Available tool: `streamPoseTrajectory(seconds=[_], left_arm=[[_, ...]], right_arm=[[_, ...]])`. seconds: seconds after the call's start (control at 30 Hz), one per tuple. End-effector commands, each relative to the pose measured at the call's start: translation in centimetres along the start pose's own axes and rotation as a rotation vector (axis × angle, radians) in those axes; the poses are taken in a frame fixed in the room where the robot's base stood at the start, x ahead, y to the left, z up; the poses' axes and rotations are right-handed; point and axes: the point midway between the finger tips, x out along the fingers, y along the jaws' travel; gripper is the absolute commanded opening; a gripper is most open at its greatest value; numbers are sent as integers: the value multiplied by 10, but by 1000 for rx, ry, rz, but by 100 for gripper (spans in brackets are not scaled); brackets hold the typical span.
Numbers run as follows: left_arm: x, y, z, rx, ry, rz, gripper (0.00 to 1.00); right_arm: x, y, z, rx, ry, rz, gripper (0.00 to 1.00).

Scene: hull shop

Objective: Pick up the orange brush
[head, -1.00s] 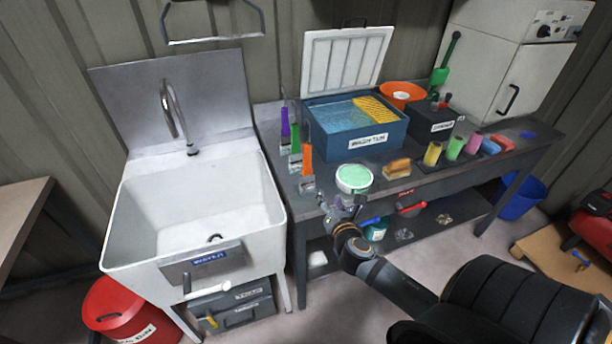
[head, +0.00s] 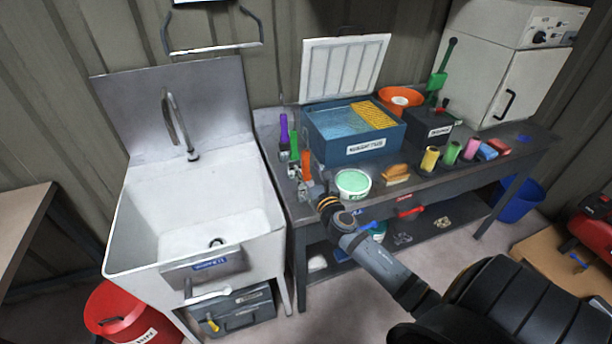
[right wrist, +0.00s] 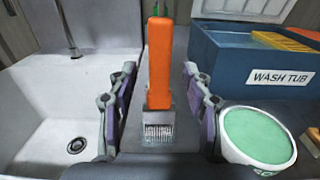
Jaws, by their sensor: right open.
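The orange brush (head: 306,164) stands upright at the left end of the bench, handle up. In the right wrist view the orange brush (right wrist: 160,65) shows its handle above pale bristles, between the two fingers and a little ahead of them. My right gripper (head: 309,188) is at the bench's front left edge, close to the brush. In the right wrist view its open fingers (right wrist: 160,85) stand one on each side of the brush, with visible gaps. A green brush (head: 294,148) and a purple brush (head: 284,130) stand behind the orange one. My left gripper is not in view.
A tub of green paste (head: 352,184) stands just right of my gripper. The blue wash tub (head: 356,153) with a raised white lid is behind it. A white sink (head: 190,225) adjoins the bench on the left. Several coloured rolls stand further right.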

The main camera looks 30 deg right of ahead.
Motion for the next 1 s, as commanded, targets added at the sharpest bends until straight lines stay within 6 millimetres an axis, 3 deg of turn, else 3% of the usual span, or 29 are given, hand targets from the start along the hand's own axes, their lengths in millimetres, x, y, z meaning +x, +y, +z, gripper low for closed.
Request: streamPoseTrajectory(seconds=[0.03,0.17,0.43,0.8,1.0], left_arm=[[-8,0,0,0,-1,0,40],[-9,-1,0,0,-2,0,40],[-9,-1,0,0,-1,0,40],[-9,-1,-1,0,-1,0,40],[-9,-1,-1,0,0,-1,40]], right_arm=[[10,0,7,3,-1,-2,50],[27,0,3,2,-1,-1,50],[30,0,1,0,0,0,49],[30,0,1,0,1,0,0],[30,0,1,0,1,0,0]])
